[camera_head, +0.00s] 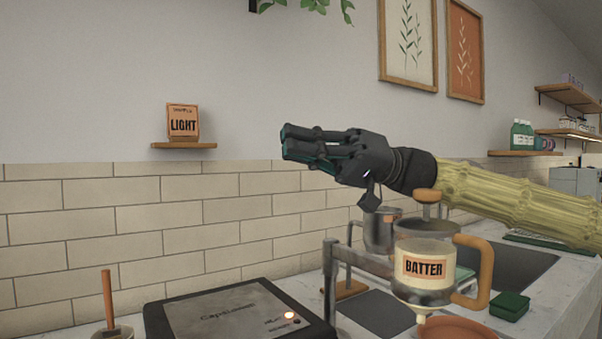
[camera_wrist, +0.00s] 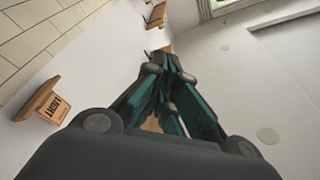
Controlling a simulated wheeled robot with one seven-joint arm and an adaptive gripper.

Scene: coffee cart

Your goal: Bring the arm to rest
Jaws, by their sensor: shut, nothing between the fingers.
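My gripper (camera_head: 290,145) is black with teal finger pads. It is shut and empty, held in the air in front of the wall, above the counter and pointing left in the head view. My arm reaches in from the right edge, wrapped in a yellowish sleeve. In the wrist view the fingers (camera_wrist: 165,92) are closed together, with nothing seen between them.
A batter dispenser (camera_head: 424,267) hangs on a stand below my wrist. A black appliance (camera_head: 235,312) with a lit light is at the front. A box marked LIGHT (camera_head: 183,122) stands on a small shelf (camera_head: 160,146) to the left.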

